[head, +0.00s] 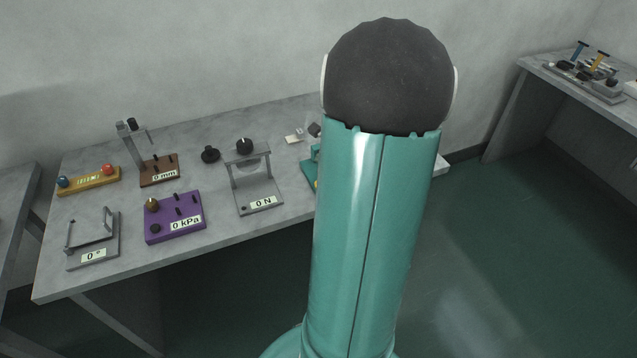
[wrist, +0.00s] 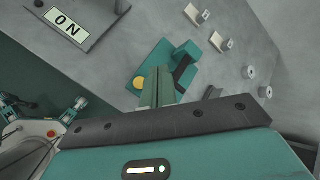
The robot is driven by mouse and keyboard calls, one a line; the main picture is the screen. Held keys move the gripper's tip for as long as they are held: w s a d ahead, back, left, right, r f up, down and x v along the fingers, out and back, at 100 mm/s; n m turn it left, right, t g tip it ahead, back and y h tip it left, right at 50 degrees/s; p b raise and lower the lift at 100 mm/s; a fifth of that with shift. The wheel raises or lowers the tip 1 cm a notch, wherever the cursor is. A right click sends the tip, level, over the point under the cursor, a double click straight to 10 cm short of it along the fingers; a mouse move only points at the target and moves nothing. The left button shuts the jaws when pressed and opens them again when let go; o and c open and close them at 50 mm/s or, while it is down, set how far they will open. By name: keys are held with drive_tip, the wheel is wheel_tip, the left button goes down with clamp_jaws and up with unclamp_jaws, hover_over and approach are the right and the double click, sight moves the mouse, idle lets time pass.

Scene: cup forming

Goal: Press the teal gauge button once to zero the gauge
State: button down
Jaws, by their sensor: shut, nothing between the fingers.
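The teal gauge (wrist: 182,55) lies on the grey bench in the wrist view, with a raised block and a dark slot or bar. A round yellow button (wrist: 139,82) sits at its left edge. My gripper (wrist: 158,70) is shut and empty. Its fingertips overlap the gauge's near part in the picture, just right of the yellow button; I cannot tell whether they touch it. In the head view only the left edge of the teal gauge (head: 308,172) shows, and my arm hides the rest and the gripper.
A grey "0 N" stand (head: 262,197) is left of the teal gauge. The purple "0 kPa" box (head: 176,222), "0 mm" stand (head: 160,176) and "0 °" fixture (head: 93,254) are further left. Several small metal parts lie right of the gauge in the wrist view, including a pale block (wrist: 221,42).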

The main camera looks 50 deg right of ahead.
drive_tip(key=shift+f, duration=3.3)
drive_tip(key=shift+f, duration=0.1)
drive_tip(key=shift+f, duration=0.3)
drive_tip(key=shift+f, duration=0.5)
drive_tip(key=shift+r, duration=0.95)
drive_tip(key=shift+r, duration=2.5)
